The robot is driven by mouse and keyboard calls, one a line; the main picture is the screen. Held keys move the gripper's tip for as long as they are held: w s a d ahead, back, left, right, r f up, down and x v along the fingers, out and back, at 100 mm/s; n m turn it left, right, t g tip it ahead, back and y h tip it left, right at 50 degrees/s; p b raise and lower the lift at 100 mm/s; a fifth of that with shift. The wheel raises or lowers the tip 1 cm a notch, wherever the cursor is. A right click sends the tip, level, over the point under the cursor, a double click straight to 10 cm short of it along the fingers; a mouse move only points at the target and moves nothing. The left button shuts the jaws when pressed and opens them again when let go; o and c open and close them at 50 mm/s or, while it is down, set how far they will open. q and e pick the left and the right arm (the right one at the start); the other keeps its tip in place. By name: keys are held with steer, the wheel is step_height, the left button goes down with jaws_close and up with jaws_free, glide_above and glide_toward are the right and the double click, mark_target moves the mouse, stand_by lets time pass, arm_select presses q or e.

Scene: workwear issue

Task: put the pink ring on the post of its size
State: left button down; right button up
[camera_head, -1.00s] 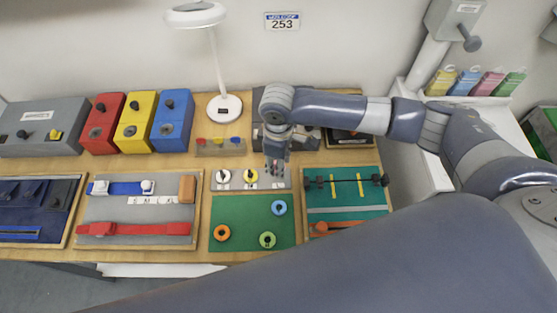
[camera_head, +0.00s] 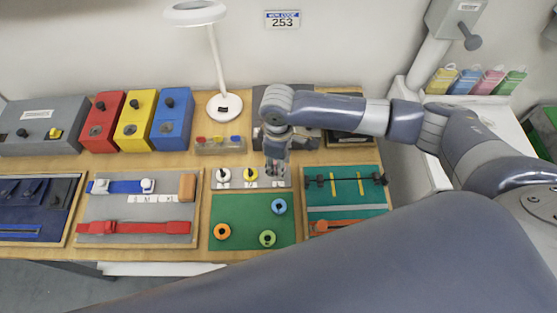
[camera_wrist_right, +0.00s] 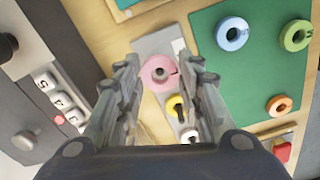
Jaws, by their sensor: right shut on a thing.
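The pink ring (camera_wrist_right: 153,83) is between the fingertips of my right gripper (camera_wrist_right: 161,68) in the right wrist view. The gripper is shut on it, over the end of the grey post board (camera_head: 236,184). A dark spot shows in the ring's hole; I cannot tell whether the ring is around a post. In the head view my right gripper (camera_head: 275,171) hides the ring and that end of the board. A white ring (camera_head: 223,175) and a yellow ring (camera_head: 250,175) sit around posts on this board. My left gripper is not in view.
The green mat (camera_head: 240,212) in front holds a blue ring (camera_head: 279,206), an orange ring (camera_head: 222,231) and a lime ring (camera_head: 267,238). A teal board (camera_head: 347,198) lies to the right. A white lamp (camera_head: 224,107) stands behind.

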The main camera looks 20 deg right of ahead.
steer(key=shift+f, duration=0.2)
stand_by(0.3)
steer(key=o, duration=0.8)
steer(key=shift+c, duration=0.2)
steer(key=shift+o, duration=0.2)
steer(key=o, duration=0.3)
steer(key=shift+o, duration=0.2)
steer(key=shift+r, duration=0.1)
